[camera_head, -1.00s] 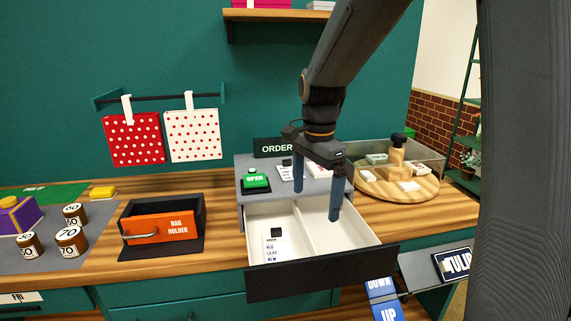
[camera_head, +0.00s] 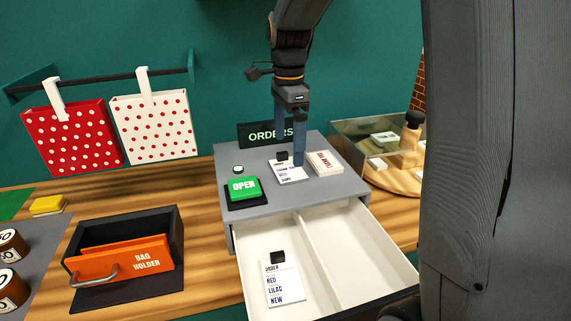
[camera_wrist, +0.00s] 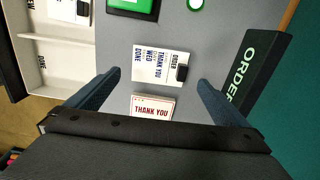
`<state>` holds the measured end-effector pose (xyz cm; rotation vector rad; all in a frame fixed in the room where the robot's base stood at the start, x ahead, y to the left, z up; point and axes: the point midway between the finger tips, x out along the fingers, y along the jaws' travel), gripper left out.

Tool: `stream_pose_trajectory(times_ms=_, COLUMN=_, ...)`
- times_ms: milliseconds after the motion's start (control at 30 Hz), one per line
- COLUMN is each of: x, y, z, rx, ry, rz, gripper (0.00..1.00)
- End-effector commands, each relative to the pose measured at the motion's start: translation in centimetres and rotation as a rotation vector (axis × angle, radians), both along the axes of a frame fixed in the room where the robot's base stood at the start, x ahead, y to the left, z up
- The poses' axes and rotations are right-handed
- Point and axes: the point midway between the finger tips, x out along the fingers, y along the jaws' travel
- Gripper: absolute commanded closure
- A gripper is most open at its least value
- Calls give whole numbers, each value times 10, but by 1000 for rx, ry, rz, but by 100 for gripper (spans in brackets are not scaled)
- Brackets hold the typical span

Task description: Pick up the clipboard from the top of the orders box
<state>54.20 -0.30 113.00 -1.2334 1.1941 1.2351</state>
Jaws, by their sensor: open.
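The clipboard (camera_head: 290,173), a small white order sheet with a black clip, lies flat on top of the grey orders box (camera_head: 262,202). In the wrist view the clipboard (camera_wrist: 152,66) lies just past the fingertips, roughly centred between them, its black clip toward the right. My gripper (camera_head: 289,152) is open and empty, pointing down over the box top. One finger overlaps the clipboard in the head view, so I cannot tell the height of the gap. Both fingers also show in the wrist view (camera_wrist: 158,80).
A THANK YOU card stack (camera_head: 325,163) sits right beside the clipboard. The box's drawer (camera_head: 340,262) is pulled out, with another clipboard (camera_head: 284,285) inside.

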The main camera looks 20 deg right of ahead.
Motion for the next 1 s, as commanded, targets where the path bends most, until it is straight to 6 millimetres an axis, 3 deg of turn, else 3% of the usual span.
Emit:
stream_pose_trajectory(times_ms=433, x=-2, y=2, z=-50, rx=0, ry=1, rz=1, gripper=0)
stream_pose_trajectory(times_ms=767, x=-2, y=2, z=-58, rx=0, ry=-1, rz=1, gripper=0)
stream_pose_trajectory(times_ms=1000, x=-2, y=2, z=-58, rx=0, ry=-1, rz=1, gripper=37)
